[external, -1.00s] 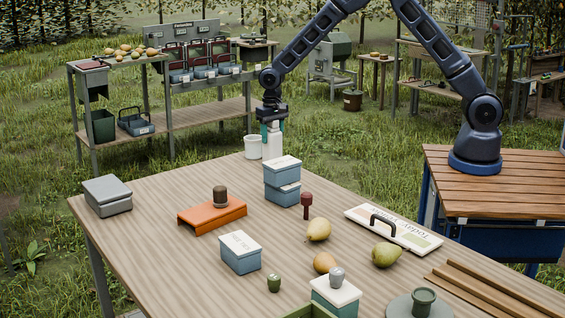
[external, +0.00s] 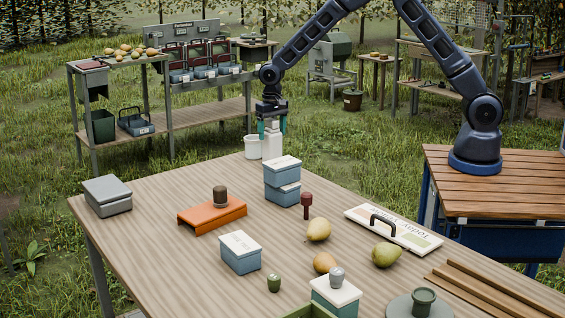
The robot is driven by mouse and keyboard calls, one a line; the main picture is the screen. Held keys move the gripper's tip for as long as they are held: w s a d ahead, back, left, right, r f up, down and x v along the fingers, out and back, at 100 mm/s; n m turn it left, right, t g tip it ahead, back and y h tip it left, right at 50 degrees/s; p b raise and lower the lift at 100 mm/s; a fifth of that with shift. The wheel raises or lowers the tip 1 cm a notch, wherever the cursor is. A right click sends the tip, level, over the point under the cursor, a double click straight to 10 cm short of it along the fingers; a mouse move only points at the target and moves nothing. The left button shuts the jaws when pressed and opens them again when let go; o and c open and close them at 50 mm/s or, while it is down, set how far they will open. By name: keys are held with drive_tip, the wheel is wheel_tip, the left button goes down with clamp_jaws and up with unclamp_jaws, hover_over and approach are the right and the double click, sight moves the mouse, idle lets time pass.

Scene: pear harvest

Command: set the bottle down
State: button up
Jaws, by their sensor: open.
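The white bottle (external: 272,145) stands upright at the far corner of the wooden table (external: 160,205), behind the stacked blue boxes, which hide its lower part. My gripper (external: 272,128) points straight down over the bottle. Its teal fingers are open, one on each side of the bottle's top. Whether the fingers touch the bottle is too small to tell.
A white cup (external: 253,147) stands just left of the bottle. Two stacked blue boxes (external: 282,192) with pale lids stand in front of it. An orange stand (external: 212,214), a dark red peg (external: 306,203) and pears (external: 318,230) are nearer.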

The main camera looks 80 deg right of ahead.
wheel_tip(320, 180, up, 10)
drive_tip(key=shift+f, duration=0.1)
drive_tip(key=shift+s+r, duration=0.15)
drive_tip(key=shift+r, duration=0.45)
drive_tip(key=s+a+r+n+t, duration=0.1)
drive_tip(key=s+r+n, duration=0.1)
drive_tip(key=s+r, duration=0.8)
drive_tip(key=s+a+r+n+t, duration=0.1)
drive_tip(key=s+a+r+n, duration=0.1)
drive_tip(key=s+r, duration=0.85)
drive_tip(key=s+a+f+n+t, duration=0.1)
drive_tip(key=s+n, duration=0.4)
drive_tip(key=s, duration=2.3)
drive_tip(key=shift+s+f+t, duration=0.15)
drive_tip(key=shift+t, duration=0.65)
